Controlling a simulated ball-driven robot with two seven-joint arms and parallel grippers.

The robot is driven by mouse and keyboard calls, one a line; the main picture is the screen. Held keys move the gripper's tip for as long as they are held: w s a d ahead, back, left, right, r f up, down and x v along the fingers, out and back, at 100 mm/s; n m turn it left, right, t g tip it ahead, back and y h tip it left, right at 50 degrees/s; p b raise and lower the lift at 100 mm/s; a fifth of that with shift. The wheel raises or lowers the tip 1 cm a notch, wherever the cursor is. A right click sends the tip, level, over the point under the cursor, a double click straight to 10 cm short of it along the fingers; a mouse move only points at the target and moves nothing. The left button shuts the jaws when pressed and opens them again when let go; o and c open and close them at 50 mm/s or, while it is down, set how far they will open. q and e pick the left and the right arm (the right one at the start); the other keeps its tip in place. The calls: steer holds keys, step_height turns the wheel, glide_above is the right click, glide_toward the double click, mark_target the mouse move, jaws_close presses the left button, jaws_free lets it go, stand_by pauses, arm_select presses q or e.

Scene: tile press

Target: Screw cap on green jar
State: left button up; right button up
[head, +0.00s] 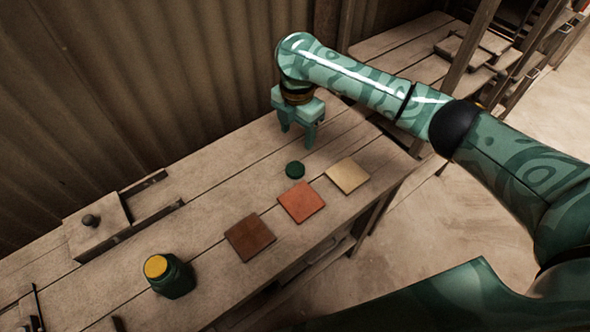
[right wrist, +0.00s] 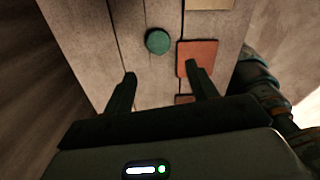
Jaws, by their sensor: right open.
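The green jar (head: 174,284) stands upright on the wooden bench at the lower left, its round top showing yellow. I cannot tell whether the yellow is its contents or a surface on the mouth. A round dark green cap (head: 295,170) lies flat on the bench, apart from the jar. It also shows in the right wrist view (right wrist: 158,41), ahead of the fingers. My right gripper (head: 297,139) is open and empty, fingers pointing down, just behind the cap in the head view. Its two fingers also show in the right wrist view (right wrist: 160,72). My left gripper is not in view.
Brown (head: 250,237), orange-red (head: 301,202) and cream (head: 347,176) tiles lie in a row near the bench's front edge. Bare bench separates jar and cap.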

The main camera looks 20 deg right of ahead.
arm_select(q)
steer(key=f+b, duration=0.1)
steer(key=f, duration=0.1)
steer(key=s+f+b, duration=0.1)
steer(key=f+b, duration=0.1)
arm_select(e)
glide_above(296, 168)
step_height(296, 168, down, 8)
steer(key=shift+s+d+f, duration=0.1)
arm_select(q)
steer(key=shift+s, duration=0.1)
arm_select(e)
steer(key=f+b, duration=0.4)
steer(key=f, duration=0.1)
steer(key=shift+w+f, duration=0.2)
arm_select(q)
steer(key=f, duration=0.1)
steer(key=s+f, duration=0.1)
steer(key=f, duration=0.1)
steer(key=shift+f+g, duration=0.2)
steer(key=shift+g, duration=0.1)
arm_select(e)
steer(key=shift+r, duration=0.1)
steer(key=c, duration=0.7)
